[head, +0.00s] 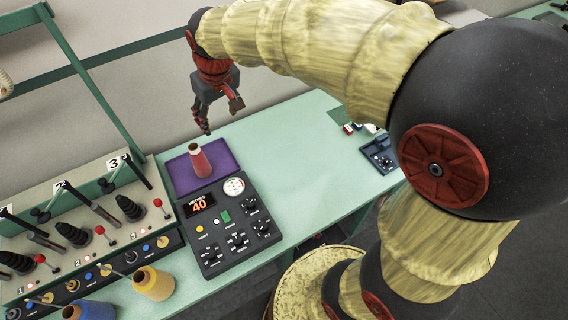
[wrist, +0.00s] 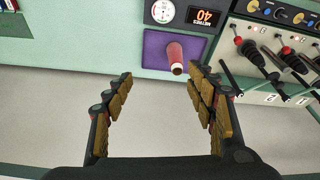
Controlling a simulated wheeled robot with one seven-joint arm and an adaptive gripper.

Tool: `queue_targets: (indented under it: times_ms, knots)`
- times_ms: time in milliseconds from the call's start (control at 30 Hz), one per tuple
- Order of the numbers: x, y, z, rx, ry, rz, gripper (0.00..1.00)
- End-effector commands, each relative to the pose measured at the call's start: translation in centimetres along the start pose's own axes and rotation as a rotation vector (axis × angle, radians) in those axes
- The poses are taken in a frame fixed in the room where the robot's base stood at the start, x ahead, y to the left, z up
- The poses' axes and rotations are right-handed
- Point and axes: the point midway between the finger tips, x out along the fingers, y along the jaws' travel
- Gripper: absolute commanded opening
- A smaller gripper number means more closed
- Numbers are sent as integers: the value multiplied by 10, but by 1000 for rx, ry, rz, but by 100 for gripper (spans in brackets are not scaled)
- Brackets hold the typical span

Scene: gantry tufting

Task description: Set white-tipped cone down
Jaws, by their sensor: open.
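A red cone with a pale tip (head: 201,163) stands upright on the purple mat (head: 226,158) at the back of the green table. In the wrist view the cone (wrist: 175,55) stands on the mat (wrist: 154,50), beyond the fingertips and a little right of centre. My gripper (head: 220,113) is open and empty, above and behind the cone in the head view, apart from it. In the wrist view both padded fingers of my gripper (wrist: 160,76) are spread wide with nothing between them.
A dark control box (head: 228,225) reading 40 sits just in front of the mat. A rack with numbered stations and levers (head: 75,215) is at left. Yellow (head: 153,283) and blue (head: 90,309) cones stand in front of it.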

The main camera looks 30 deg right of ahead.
Motion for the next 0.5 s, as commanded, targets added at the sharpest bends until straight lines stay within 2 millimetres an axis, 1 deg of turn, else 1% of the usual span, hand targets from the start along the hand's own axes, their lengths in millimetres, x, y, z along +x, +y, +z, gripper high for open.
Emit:
queue_targets:
  times_ms: [33,167,200,267,300,500]
  knots:
    - [-16,3,15,12,18,4,56]
    - [-45,9,52,44,54,14,56]
    - [-53,10,64,54,65,17,56]
    - [-63,12,82,68,81,22,56]
    - [-70,13,94,78,92,25,56]
    - [-90,15,156,125,144,40,56]
